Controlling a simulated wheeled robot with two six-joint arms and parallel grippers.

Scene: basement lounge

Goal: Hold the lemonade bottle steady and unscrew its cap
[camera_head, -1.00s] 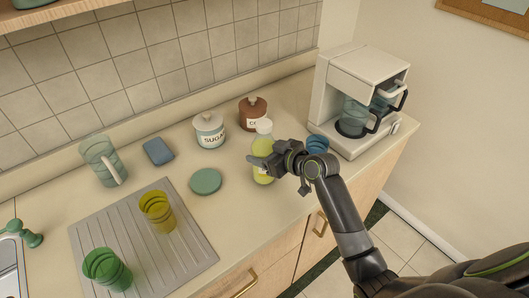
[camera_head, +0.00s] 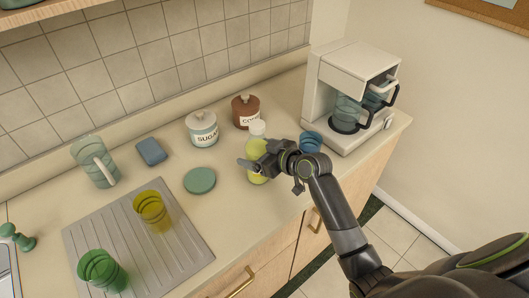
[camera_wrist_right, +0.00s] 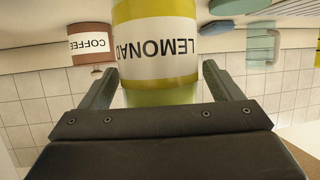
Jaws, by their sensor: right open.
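The lemonade bottle (camera_head: 257,146) stands upright on the counter, with yellow-green contents and a white cap (camera_head: 257,128) on top. My right gripper (camera_head: 250,164) is at the bottle's side, below the cap, and hides part of its body. In the right wrist view, which is upside down, the bottle's LEMONADE label (camera_wrist_right: 160,48) shows between the two fingers (camera_wrist_right: 160,85). The fingers are open, with one on each side of the bottle; a gap shows beside it. My left gripper is not in view.
A sugar jar (camera_head: 203,130) and a coffee jar (camera_head: 243,111) stand behind the bottle. A green disc (camera_head: 199,181) lies left of it, and a blue cup (camera_head: 311,141) stands to its right. The coffee machine (camera_head: 330,80) is further right. A drying mat (camera_head: 180,245) holds two cups.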

